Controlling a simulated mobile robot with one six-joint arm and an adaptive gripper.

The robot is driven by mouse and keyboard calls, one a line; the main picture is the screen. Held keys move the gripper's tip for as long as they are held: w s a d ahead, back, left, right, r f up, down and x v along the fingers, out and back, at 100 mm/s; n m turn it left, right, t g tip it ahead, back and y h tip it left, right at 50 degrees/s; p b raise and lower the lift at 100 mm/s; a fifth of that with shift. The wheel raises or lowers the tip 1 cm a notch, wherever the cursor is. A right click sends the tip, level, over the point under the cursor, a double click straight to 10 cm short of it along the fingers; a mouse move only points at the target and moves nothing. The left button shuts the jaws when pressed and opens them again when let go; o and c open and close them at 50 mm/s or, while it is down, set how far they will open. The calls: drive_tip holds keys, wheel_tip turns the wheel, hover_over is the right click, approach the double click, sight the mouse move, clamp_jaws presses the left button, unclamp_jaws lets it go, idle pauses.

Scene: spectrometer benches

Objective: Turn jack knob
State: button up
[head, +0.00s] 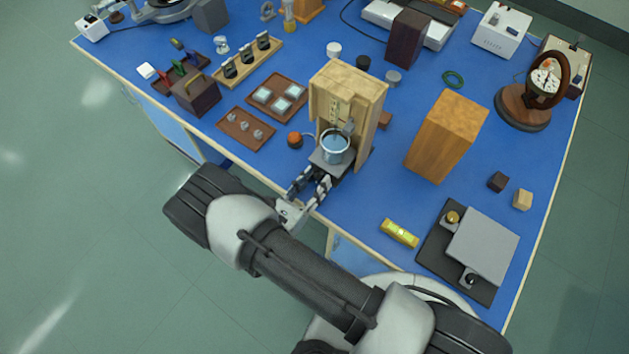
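A small grey platform (331,160), which looks like the jack's top, sits at the front of a wooden stand (345,88). A glass beaker of bluish liquid (335,146) stands on it. A round orange-topped knob with a dark base (295,139) is just left of the platform; I cannot tell whether it belongs to the jack. My gripper (314,178) is at the table's front edge, just in front of and below the platform. Its two fingers are apart, with nothing seen between them. Whether the fingertips touch anything, and the jack's underside, are hidden or too small to tell.
Left are a brown tray of small parts (245,140) and a tray of pale squares (264,86). A tall wooden block (445,135) stands right. A yellow level (399,233) and a dark base plate with two knobs (436,262) lie front right. The blue tabletop between is clear.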

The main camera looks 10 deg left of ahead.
drive_tip(key=v, duration=1.2)
drive_tip(key=w+d+r+m+g+h, duration=0.2)
drive_tip(key=w+d+r+m+g, duration=0.1)
drive_tip(key=d+r+m+g, duration=0.55)
drive_tip(key=w+d+r+m+g+h, duration=0.1)
drive_tip(key=w+d+r+m+g, duration=0.2)
drive_tip(key=d+r+m+g, duration=0.55)
drive_tip(key=s+d+r+m+t+y, duration=0.2)
drive_tip(key=s+d+r+m+y, duration=0.2)
drive_tip(key=r+m, duration=0.4)
drive_tip(key=s+d+r+m+t+y, duration=0.3)
drive_tip(key=s+d+r+m+y, duration=0.2)
drive_tip(key=r+m, duration=0.4)
drive_tip(key=shift+s+d+r+y, duration=0.2)
drive_tip(key=shift+d+r+y, duration=0.45)
drive_tip(key=shift+d, duration=0.6)
drive_tip(key=shift+r, duration=0.1)
